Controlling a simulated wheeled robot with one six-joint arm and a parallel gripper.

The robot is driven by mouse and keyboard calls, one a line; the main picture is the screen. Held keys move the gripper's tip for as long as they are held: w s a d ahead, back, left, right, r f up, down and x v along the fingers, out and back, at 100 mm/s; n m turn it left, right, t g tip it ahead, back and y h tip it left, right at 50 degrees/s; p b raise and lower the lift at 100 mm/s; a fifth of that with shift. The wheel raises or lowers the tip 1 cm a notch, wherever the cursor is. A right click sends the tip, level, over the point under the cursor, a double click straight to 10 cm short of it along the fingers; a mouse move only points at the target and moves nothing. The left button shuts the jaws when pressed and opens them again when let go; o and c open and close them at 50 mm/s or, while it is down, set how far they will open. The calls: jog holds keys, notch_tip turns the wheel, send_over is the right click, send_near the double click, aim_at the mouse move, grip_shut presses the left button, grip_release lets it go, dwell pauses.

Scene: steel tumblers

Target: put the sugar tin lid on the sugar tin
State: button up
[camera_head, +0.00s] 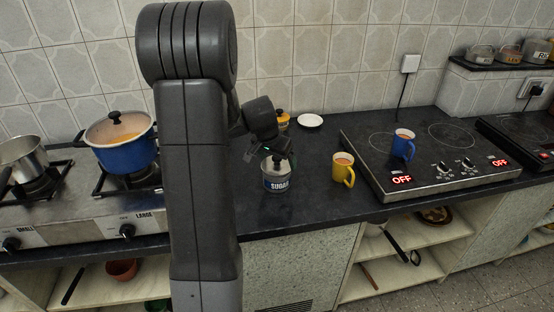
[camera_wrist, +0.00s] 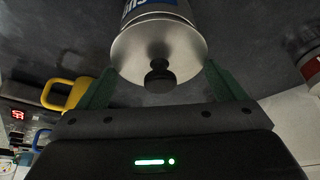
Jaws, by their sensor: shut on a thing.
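The sugar tin (camera_head: 276,183) stands upright on the dark counter, silver with a blue SUGAR label. The sugar tin lid (camera_head: 277,163) is a steel disc with a black knob, at the top of the tin. In the wrist view the lid (camera_wrist: 138,50) is in line with the tin (camera_wrist: 150,9), its knob towards the camera. In the head view my gripper (camera_head: 266,150) comes down from behind and left. I cannot tell whether the lid rests fully on the rim.
A yellow mug (camera_head: 342,172) stands right of the tin. A white saucer (camera_head: 310,121) and a yellow pot (camera_head: 283,123) are behind. A blue mug (camera_head: 402,148) stands on the electric hob (camera_head: 440,185). A blue pot (camera_head: 125,155) is on the gas stove at left.

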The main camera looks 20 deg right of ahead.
jog(key=shift+f+b, duration=0.85)
dwell(0.3)
jog(key=o, duration=0.7)
jog(key=shift+r, duration=0.1)
jog(key=v, duration=1.3)
jog(key=shift+a+r, duration=0.1)
jog(key=shift+r, duration=0.25)
